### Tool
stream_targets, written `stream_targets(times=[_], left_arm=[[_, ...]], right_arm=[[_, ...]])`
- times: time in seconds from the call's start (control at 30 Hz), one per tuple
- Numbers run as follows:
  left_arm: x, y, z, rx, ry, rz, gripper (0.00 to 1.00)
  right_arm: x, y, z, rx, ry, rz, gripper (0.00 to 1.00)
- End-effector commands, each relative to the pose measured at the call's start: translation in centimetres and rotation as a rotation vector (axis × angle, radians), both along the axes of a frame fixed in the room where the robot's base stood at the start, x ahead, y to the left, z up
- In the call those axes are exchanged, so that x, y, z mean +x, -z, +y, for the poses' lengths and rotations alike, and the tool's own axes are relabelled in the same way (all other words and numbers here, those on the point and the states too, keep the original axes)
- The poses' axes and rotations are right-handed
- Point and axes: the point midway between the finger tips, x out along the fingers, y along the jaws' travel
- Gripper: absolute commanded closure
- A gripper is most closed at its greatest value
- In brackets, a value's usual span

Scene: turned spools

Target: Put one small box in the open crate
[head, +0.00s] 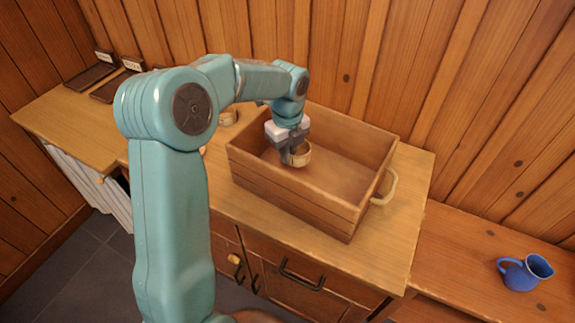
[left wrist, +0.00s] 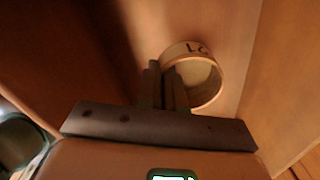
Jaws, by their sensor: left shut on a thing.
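The open crate (head: 290,200) is a wooden box with a rope handle, standing on the counter. My left gripper (head: 286,155) points down inside the crate's opening, shut on a small round wooden box (head: 301,156). In the left wrist view my left gripper's fingers (left wrist: 164,88) pinch the wall of the small box (left wrist: 205,85), which is open and has dark letters on its side. The crate's floor shows behind it. I cannot tell whether the box touches the floor. My right gripper is not in view.
Another small round box (head: 229,117) stands on the counter (head: 55,118) behind my left arm. Dark trays (head: 90,77) with label cards lie at the far left. Plank walls close off the back.

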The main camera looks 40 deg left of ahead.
Motion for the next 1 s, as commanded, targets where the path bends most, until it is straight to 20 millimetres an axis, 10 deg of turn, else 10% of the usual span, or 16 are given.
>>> stream_targets(times=[0.37, 0.77, 0.87, 1.0], left_arm=[[0.2, 4.8, 0.3, 0.0, -0.001, 0.001, 1.0], [0.2, 5.4, 0.4, 0.0, -0.001, -0.001, 1.0], [0.2, 5.3, 0.4, 0.0, -0.001, -0.001, 0.68], [0.2, 5.3, 0.4, 0.0, -0.001, -0.001, 0.68]], right_arm=[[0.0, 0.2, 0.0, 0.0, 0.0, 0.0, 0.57], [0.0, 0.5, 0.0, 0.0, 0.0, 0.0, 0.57], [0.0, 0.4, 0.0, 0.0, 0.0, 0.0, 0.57], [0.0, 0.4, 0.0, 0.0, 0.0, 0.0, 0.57]])
